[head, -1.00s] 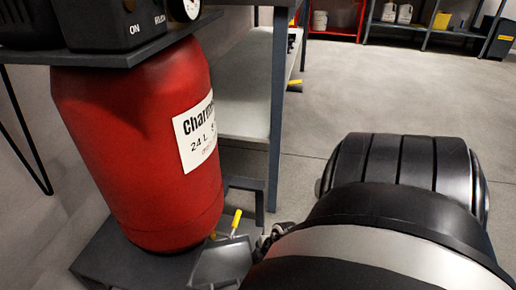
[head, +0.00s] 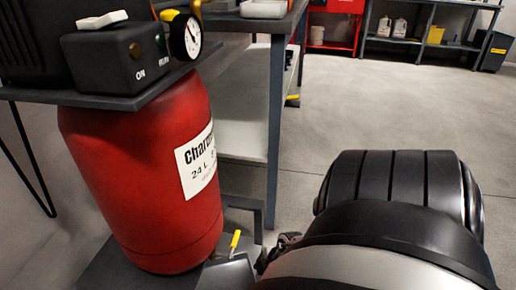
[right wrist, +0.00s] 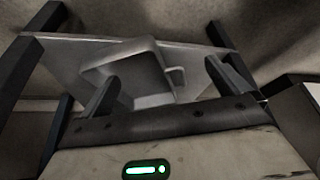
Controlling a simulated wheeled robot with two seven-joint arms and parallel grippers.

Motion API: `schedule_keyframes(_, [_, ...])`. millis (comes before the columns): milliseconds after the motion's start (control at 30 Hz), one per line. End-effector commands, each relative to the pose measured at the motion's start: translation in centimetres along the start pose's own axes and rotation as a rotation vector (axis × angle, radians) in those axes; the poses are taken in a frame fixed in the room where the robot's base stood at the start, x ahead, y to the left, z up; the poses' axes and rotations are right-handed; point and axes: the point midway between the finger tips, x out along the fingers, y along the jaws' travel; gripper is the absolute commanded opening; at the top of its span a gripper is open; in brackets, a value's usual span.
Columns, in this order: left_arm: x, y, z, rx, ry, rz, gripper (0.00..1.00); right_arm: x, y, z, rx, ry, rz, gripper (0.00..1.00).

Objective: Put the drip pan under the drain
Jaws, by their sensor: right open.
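A red tank (head: 145,180) with a white label stands on a dark grey base at the left. A drain valve with a yellow handle (head: 235,240) shows at its lower right. A grey pan-like piece, apparently the drip pan (head: 230,273), lies just below the handle, cut off by the picture's bottom edge. In the right wrist view a light grey pan with a raised rim and small handle (right wrist: 140,72) lies beyond my right gripper (right wrist: 163,88). Its fingers are spread, and I see nothing clamped between them. My right arm hides the area right of the valve. My left gripper is out of view.
A control box (head: 110,55) with a gauge (head: 186,37) sits on a shelf above the tank. A grey bench leg (head: 275,130) stands right of the tank. Shelves (head: 425,30) line the far wall. The floor (head: 380,105) between is clear.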

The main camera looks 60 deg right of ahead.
Motion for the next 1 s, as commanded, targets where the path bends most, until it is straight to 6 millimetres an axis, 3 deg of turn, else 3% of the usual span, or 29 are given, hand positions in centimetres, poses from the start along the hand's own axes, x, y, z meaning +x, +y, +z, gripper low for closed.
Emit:
schedule_keyframes(33, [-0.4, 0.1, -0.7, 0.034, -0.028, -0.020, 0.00, -2.4, 0.0, -0.2, -0.001, -0.003, 0.000, 1.00])
schedule_keyframes(100, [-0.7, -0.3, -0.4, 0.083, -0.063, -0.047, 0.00, -4.1, 0.0, -0.3, -0.002, -0.003, 0.000, 1.00])
schedule_keyframes(400, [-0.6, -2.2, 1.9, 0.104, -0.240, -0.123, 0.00, -9.8, 0.0, -0.1, 0.000, -0.002, -0.001, 1.00])
schedule_keyframes(600, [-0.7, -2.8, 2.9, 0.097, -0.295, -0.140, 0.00, -11.2, 0.0, 0.0, 0.000, -0.001, -0.001, 1.00])
schedule_keyframes(1000, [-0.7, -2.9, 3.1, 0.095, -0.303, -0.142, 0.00, -11.2, 0.0, 0.0, 0.001, 0.000, 0.000, 1.00])
